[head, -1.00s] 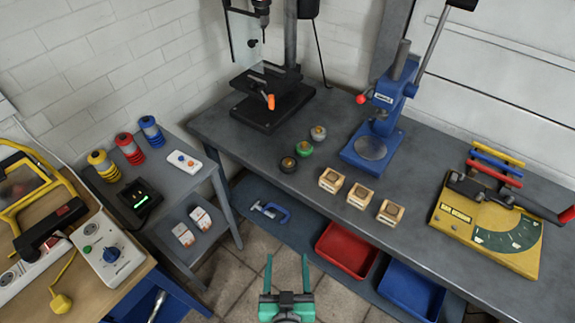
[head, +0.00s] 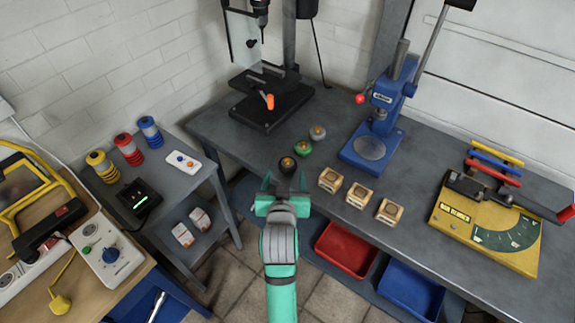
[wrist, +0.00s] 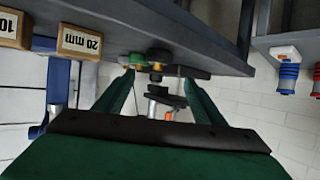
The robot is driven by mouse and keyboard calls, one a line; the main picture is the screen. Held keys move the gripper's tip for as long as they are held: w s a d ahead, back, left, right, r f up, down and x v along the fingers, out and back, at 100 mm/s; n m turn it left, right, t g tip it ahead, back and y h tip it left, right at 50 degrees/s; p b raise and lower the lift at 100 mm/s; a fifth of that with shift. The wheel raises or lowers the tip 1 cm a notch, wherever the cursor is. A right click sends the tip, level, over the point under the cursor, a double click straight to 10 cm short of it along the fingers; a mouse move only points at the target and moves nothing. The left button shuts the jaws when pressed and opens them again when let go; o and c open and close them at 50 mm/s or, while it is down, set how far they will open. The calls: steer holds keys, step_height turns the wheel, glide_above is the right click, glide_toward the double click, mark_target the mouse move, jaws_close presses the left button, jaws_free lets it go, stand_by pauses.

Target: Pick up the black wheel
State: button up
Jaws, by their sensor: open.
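The black wheel (head: 288,164) sits near the front edge of the dark grey workbench (head: 235,125) in the head view. It has a small yellowish-orange centre. In the wrist view a dark round shape, likely the black wheel (wrist: 159,54), shows between the fingers, beside the green wheel (wrist: 138,60).
Wooden blocks (head: 331,179) stand right of my gripper. A black drill press (head: 270,98) is behind left and a blue press (head: 372,150) behind right. A red bin (head: 347,248) and a blue bin (head: 410,290) lie below the bench. A small side table (head: 190,188) stands left.

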mark_target(288, 162)
steer(key=x, duration=0.5)
steer(key=shift+d+x, duration=0.15)
steer(key=shift+x, duration=1.15)
steer(key=shift+d+x, duration=0.1)
steer(key=shift+x, duration=1.15)
steer(key=shift+r, duration=0.1)
steer(key=shift+c, duration=0.3)
steer(key=c, duration=1.2)
steer(key=shift+o, duration=0.2)
steer(key=shift+r, duration=0.1)
